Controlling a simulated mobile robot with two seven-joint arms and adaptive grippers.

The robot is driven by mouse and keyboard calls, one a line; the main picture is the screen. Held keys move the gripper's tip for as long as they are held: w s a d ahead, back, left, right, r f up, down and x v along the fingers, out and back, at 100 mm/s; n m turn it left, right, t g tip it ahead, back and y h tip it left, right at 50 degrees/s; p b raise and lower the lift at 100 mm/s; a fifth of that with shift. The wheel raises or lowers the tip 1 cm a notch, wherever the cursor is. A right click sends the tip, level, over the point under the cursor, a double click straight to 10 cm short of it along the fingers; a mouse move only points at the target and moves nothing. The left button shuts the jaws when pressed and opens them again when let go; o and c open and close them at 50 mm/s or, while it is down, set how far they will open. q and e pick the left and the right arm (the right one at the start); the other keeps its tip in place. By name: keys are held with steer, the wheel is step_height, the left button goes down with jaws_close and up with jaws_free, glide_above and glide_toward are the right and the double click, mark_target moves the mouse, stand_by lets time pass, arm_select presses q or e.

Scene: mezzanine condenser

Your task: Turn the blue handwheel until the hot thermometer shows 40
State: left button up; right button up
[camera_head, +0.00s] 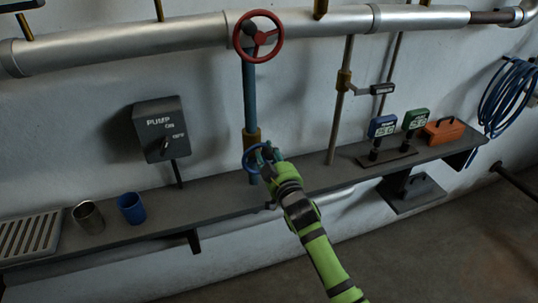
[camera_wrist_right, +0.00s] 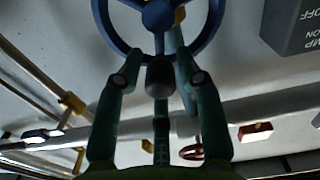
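The blue handwheel (camera_head: 251,157) is mounted low on the blue vertical pipe, just above the shelf. It fills the top of the right wrist view (camera_wrist_right: 204,35), with a dark knob (camera_wrist_right: 160,76) on its near side. My right gripper (camera_head: 268,156) is at the wheel's right side in the head view. In the wrist view its fingers (camera_wrist_right: 156,58) are spread on either side of the knob, with visible gaps. Two small digital displays, one blue (camera_head: 382,126) and one green (camera_head: 415,119), stand on the shelf; their digits are too small to read surely. My left gripper is out of view.
A red handwheel (camera_head: 276,23) sits on the big pipe above. A pump switch box (camera_head: 155,118) is on the wall left. A metal cup (camera_head: 88,217), blue cup (camera_head: 131,208) and grille (camera_head: 30,237) line the left shelf. An orange box (camera_head: 443,131) is right.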

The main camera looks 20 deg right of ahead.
jaws_close()
steer(key=shift+d+f+m+p, duration=0.15)
steer(key=shift+d+m, duration=0.15)
steer(key=shift+m, duration=0.45)
steer(key=shift+d+f+m+p, duration=0.15)
steer(key=shift+d+m, duration=0.1)
steer(key=shift+m, duration=0.5)
steer(key=o, duration=0.7)
jaws_free()
steer(key=shift+c, duration=0.2)
steer(key=shift+s, duration=0.1)
steer(key=s, duration=1.1)
steer(key=shift+s+d, duration=0.2)
steer(key=shift+s, duration=0.2)
